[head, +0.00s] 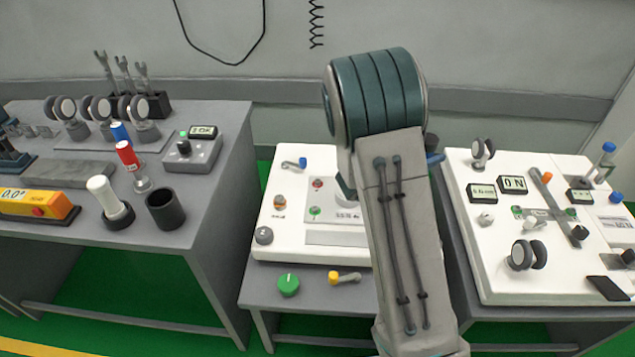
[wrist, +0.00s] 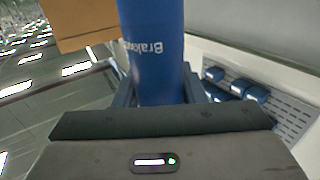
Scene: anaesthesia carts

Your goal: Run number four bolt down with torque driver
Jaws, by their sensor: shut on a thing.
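My gripper (wrist: 155,95) is shut on a blue cylinder (wrist: 153,50) with white lettering that begins "Brak". I cannot tell whether this is the torque driver; its ends are out of the wrist view. In the head view my arm hides the gripper, and only a small blue piece (head: 435,158) shows beside it. On the left bench stand a red-capped handle (head: 127,153), a blue-capped one (head: 119,131) and a white one (head: 101,189) in a black base. I cannot make out bolt number four.
A white panel (head: 280,215) with knobs and small lamps lies on the middle cart, partly behind my arm. The right cart carries a white panel (head: 490,250) with displays and dark wheels. A black cup (head: 165,212) stands on the left bench. Green floor shows between the carts.

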